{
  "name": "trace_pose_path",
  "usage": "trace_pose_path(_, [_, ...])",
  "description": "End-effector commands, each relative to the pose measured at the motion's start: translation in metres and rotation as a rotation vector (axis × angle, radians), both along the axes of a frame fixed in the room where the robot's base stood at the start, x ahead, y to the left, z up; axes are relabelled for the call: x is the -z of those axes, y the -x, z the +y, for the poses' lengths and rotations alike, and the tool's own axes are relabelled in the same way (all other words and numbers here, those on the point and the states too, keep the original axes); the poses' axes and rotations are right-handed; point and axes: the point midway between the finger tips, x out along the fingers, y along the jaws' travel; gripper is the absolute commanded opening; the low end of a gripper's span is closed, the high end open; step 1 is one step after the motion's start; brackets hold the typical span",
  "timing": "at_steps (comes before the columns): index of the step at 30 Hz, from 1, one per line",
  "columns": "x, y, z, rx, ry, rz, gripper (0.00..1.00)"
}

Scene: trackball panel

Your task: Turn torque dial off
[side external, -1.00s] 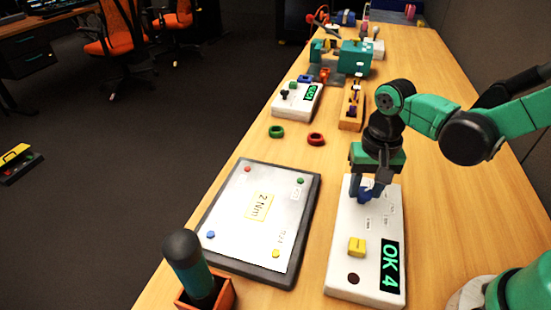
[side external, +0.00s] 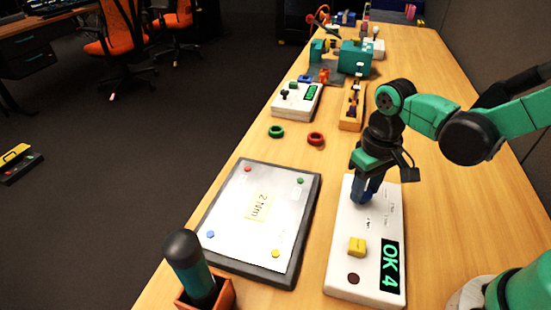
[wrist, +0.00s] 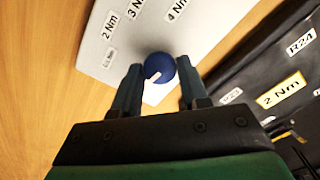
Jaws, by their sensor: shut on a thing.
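The torque dial, a round blue knob (wrist: 160,67), sits on the white panel (wrist: 165,22). In the wrist view it lies between the two fingertips of my gripper (wrist: 159,76), which is shut on it. Its white pointer mark aims toward the lower left of that view. Printed labels arc around the dial: 2 Nm, 3 Nm, 4 Nm and a smaller one too blurred to read. In the side view my gripper (side external: 366,190) points down at the far end of the white panel (side external: 345,270) and mostly hides the dial.
The panel also carries a yellow block (side external: 357,247), a dark round button (side external: 353,279) and a display (side external: 390,266) reading OK 4. A grey board (side external: 230,215) marked 2 Nm lies to the left. A dark-handled tool (side external: 185,255) stands in an orange holder (side external: 222,297).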

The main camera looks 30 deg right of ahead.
Motion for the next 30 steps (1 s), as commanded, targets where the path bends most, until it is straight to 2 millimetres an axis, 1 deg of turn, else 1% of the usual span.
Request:
trace_pose_path(10, [0.000, 0.000, 0.000, -0.004, 0.000, 0.000, 0.00])
trace_pose_path(11, [0.000, 0.000, 0.000, -0.004, 0.000, 0.000, 0.41])
trace_pose_path(12, [0.000, 0.000, 0.000, -0.004, 0.000, 0.000, 0.53])
trace_pose_path(14, [0.000, 0.000, 0.000, -0.004, 0.000, 0.000, 0.70])
trace_pose_path(24, [-0.001, 0.000, 0.000, -0.003, 0.000, 0.000, 0.70])
trace_pose_path(26, [-0.004, 0.000, 0.000, -0.003, 0.000, 0.000, 0.70])
trace_pose_path(30, [-0.018, 0.000, 0.000, -0.003, 0.000, 0.000, 0.70])
